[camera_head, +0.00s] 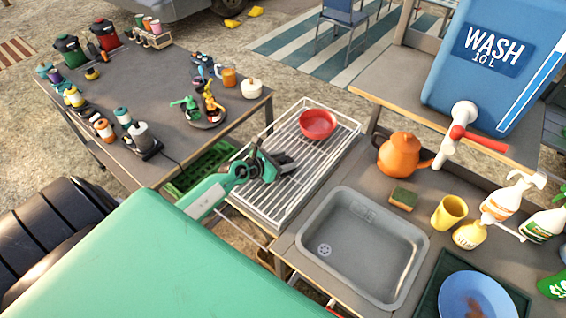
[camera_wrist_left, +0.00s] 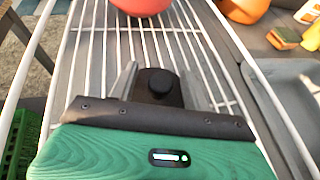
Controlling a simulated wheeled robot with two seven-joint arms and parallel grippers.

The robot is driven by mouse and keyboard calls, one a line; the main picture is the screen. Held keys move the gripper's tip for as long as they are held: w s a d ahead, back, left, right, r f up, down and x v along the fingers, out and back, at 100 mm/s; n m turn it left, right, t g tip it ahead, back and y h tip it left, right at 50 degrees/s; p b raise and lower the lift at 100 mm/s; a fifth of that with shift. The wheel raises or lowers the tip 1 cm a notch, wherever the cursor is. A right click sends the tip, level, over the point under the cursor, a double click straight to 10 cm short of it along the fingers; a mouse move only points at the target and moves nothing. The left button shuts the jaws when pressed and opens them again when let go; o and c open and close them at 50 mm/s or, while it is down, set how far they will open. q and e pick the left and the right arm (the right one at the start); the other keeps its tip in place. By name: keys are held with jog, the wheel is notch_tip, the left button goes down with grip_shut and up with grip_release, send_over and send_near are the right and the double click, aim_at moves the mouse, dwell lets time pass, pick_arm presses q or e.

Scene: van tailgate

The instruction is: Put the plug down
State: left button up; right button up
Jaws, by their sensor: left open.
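My left gripper (camera_head: 283,164) is low over the white wire drying rack (camera_head: 318,150), left of the sink (camera_head: 362,245). In the left wrist view its two grey fingers are apart. A small black round plug (camera_wrist_left: 160,83) shows between them, with gaps on both sides, over the rack's wires (camera_wrist_left: 85,55). I cannot tell whether the plug rests fully on the wires. In the head view I cannot make the plug out by the gripper. The sink basin is empty, with its round drain uncovered. My right gripper is not in view.
A red bowl (camera_head: 317,124) stands at the rack's far end. An orange kettle (camera_head: 404,153), a sponge (camera_head: 403,198) and a yellow cup (camera_head: 449,212) stand beyond the sink. A blue water container (camera_head: 490,75) stands behind. The rack's middle wires are clear.

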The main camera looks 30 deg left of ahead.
pick_arm(q)
jog(key=shift+c, duration=0.4)
grip_shut()
